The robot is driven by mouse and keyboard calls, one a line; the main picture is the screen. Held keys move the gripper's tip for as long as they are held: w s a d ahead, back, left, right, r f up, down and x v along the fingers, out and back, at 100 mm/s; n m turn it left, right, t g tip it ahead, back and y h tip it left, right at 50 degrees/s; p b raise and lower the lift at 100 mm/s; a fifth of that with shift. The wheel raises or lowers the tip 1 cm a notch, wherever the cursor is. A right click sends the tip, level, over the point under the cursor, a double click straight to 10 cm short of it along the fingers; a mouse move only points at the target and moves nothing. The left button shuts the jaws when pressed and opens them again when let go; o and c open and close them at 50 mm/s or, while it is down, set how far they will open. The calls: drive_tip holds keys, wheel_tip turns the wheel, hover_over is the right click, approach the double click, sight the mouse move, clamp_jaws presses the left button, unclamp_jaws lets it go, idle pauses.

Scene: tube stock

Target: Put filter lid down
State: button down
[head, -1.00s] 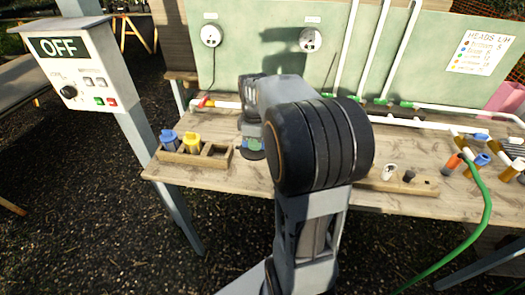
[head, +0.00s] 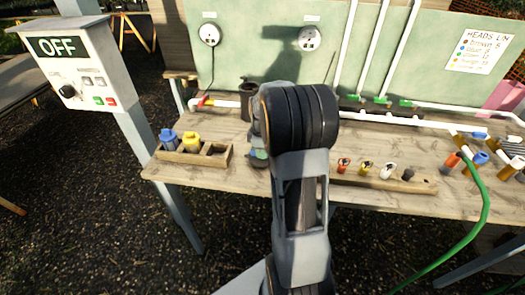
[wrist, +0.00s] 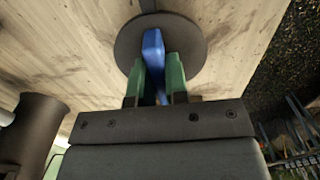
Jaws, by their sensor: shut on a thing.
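The filter lid is a dark round disc with a raised blue grip (wrist: 153,50) in the wrist view. My gripper (wrist: 160,75) is shut on that blue grip with its two green fingertips, one on each side. The disc (wrist: 190,28) lies flat over the wooden bench top; I cannot tell whether it touches the wood. In the head view my arm hides most of the gripper and lid. A dark, open-topped cylinder, seemingly the filter housing, (wrist: 40,125) stands beside the gripper; it also shows in the head view (head: 247,100), behind my arm.
A wooden holder (head: 222,160) with a blue and a yellow capped piece stands left on the bench. A wooden strip (head: 375,182) with several small heads lies right of my arm. White pipes run along the back. A control box (head: 75,65) reads OFF.

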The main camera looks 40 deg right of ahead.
drive_tip(key=shift+f, duration=0.1)
drive_tip(key=c, duration=1.6)
unclamp_jaws()
drive_tip(key=shift+f, duration=0.1)
drive_tip(key=o, duration=0.5)
wheel_tip(320, 180, up, 11)
drive_tip(key=s+a+m+t, duration=0.1)
drive_tip(key=s+a+m, duration=0.2)
drive_tip(key=a, duration=0.3)
drive_tip(key=s+a+m+t, duration=0.1)
drive_tip(key=s+a+m, duration=0.2)
drive_tip(key=s+a, duration=0.3)
drive_tip(key=s+a+f+m+t, duration=0.1)
drive_tip(key=s+a+m, duration=0.2)
drive_tip(key=s+a, duration=0.2)
drive_tip(key=shift+s+a+t, duration=0.25)
drive_tip(key=shift+a+t, duration=0.05)
drive_tip(key=shift+a, duration=0.5)
drive_tip(key=shift+p, duration=0.3)
